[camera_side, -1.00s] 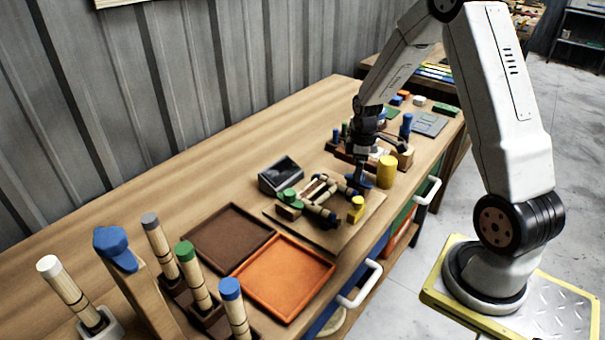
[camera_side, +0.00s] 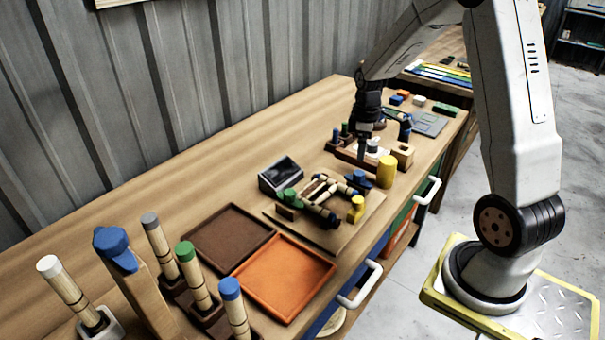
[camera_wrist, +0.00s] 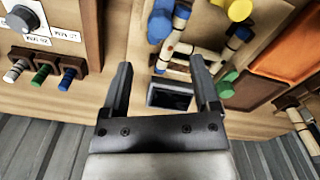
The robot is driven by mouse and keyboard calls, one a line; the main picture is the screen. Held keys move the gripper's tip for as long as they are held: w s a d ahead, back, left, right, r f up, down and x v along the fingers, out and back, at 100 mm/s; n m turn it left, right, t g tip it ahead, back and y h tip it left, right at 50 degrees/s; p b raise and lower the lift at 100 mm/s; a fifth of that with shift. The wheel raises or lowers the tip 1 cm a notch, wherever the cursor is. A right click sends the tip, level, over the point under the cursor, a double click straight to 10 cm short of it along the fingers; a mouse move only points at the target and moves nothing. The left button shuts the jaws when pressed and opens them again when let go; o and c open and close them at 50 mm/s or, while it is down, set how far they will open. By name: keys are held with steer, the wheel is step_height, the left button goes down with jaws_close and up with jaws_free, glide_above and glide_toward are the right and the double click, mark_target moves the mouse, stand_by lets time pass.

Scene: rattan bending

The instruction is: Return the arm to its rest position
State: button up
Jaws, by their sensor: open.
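My gripper (camera_side: 364,154) hangs over the bench, behind the wooden bending board (camera_side: 350,232) in the side view. In the wrist view its two fingers (camera_wrist: 160,68) are spread wide with nothing between them. The board carries light rattan pieces (camera_side: 318,188) among blue, green and yellow pegs; the same rattan shows in the wrist view (camera_wrist: 184,52). The gripper is apart from the rattan and the board. My arm is bent over the bench, with its upper end cut off by the top of the picture.
A dark-screened box (camera_side: 281,177), a brown tray (camera_side: 228,237) and an orange tray (camera_side: 283,277) are beside the board. A yellow cylinder (camera_side: 387,171) stands near the gripper. A knob panel (camera_wrist: 45,25) is at left in the wrist view. Tall pegged rods (camera_side: 195,277) stand in front.

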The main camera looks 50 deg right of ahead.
steer(key=s+a+m+t, duration=0.1)
steer(key=s+a+m, duration=0.1)
steer(key=a, duration=0.9)
steer(key=s+a+m+t, duration=0.1)
steer(key=s+a, duration=0.4)
steer(key=a, duration=0.5)
steer(key=shift+s+a+r+m+t, duration=0.15)
steer(key=shift+a+r+m+t, duration=0.15)
steer(key=shift+m, duration=0.5)
